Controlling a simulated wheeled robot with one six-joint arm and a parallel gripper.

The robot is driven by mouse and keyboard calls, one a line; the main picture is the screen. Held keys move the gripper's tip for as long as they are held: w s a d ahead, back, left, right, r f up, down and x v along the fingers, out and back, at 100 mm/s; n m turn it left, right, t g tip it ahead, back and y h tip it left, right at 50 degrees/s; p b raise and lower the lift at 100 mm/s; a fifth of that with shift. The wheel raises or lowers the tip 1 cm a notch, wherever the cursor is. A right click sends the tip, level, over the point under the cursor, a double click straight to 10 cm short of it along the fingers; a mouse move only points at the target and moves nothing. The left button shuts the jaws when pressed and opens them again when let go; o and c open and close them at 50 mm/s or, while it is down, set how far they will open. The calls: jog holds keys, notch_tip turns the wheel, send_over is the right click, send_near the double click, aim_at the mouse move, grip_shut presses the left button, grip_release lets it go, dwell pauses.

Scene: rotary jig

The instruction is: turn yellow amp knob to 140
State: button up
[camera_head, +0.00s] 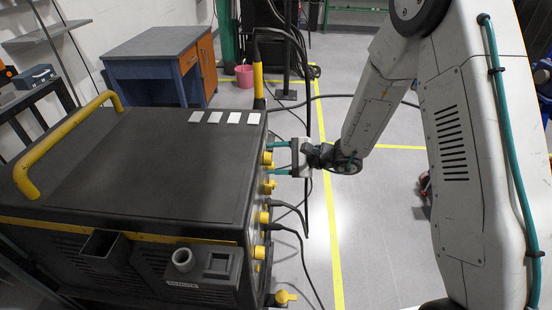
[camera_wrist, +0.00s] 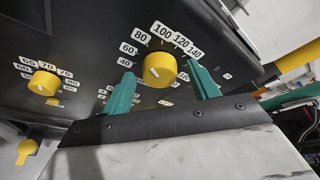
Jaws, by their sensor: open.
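The yellow amp knob (camera_wrist: 160,69) sits on the dark front panel in the wrist view. White labels from 40 up to 140 arc around its upper side. A small pale mark shows on its face, but I cannot tell exactly which number it points to. The green fingers of my gripper (camera_wrist: 162,76) stand open on either side of the knob, with visible gaps to both. In the head view my gripper (camera_head: 277,158) reaches the machine's right-hand face from the right, its fingers around a yellow knob (camera_head: 266,158).
Another yellow knob (camera_wrist: 43,83) with labels around 65 to 75 is to the left in the wrist view. The dark machine (camera_head: 150,160) has black cables (camera_head: 290,212) plugged in below my gripper. A blue desk (camera_head: 158,65) stands behind.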

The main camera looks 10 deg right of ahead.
jog(key=c, duration=1)
jog(key=shift+o, duration=0.2)
jog(key=shift+w+d+f+m+g+y, duration=0.2)
jog(key=shift+m+g, duration=0.9)
jog(key=shift+m, duration=1.05)
jog(key=shift+w+a+r+m+g+y, duration=0.15)
jog(key=shift+m+g+y, duration=0.2)
jog(key=shift+m+g, duration=1.25)
jog(key=shift+w+d+f+m+g+y, duration=0.2)
jog(key=shift+m+g, duration=0.4)
jog(key=shift+m, duration=2.05)
jog(key=shift+a+r, duration=0.15)
jog(key=o, duration=1)
jog(key=shift+c, duration=0.2)
